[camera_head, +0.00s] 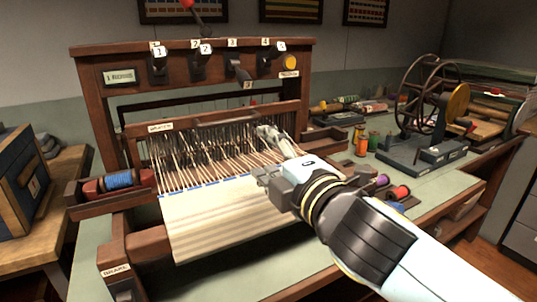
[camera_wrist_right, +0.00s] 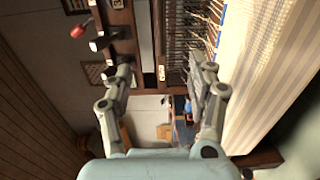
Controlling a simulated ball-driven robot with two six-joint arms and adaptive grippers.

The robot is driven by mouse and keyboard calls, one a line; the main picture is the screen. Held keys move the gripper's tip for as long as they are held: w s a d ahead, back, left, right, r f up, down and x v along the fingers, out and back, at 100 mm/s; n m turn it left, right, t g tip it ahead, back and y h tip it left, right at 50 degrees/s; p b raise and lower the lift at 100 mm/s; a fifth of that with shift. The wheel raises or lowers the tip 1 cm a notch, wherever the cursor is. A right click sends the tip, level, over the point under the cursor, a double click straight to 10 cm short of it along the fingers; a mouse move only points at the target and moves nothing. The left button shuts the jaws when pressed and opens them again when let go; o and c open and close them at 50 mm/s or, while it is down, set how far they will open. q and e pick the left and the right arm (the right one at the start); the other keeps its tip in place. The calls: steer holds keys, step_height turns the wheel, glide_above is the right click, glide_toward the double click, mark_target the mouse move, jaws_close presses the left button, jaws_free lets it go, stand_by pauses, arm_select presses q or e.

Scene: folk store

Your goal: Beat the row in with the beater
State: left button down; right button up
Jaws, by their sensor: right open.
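The loom's beater is a brown wooden bar (camera_head: 215,118) with a white label at its left end, lying across the warp threads. Below it, the striped cream cloth (camera_head: 225,220) has a broken blue row (camera_head: 208,186) along its upper edge, apart from the beater. My right gripper (camera_head: 270,134) is open over the right part of the warp, close to the beater; contact is unclear. In the right wrist view, its fingers (camera_wrist_right: 165,72) are spread wide, with the labelled wooden bar (camera_wrist_right: 161,50) visible between and beyond them. My left gripper is out of view.
A shuttle with blue thread (camera_head: 118,180) sits in a wooden box at the loom's left. Numbered levers (camera_head: 200,62) line the top beam. Spools (camera_head: 374,140) and a wheel winder (camera_head: 432,100) stand on the right. A brake lever (camera_head: 122,288) is at front left.

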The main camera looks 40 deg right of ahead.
steer(key=b+v, duration=0.2)
steer(key=v, duration=0.6)
stand_by(0.6)
stand_by(1.2)
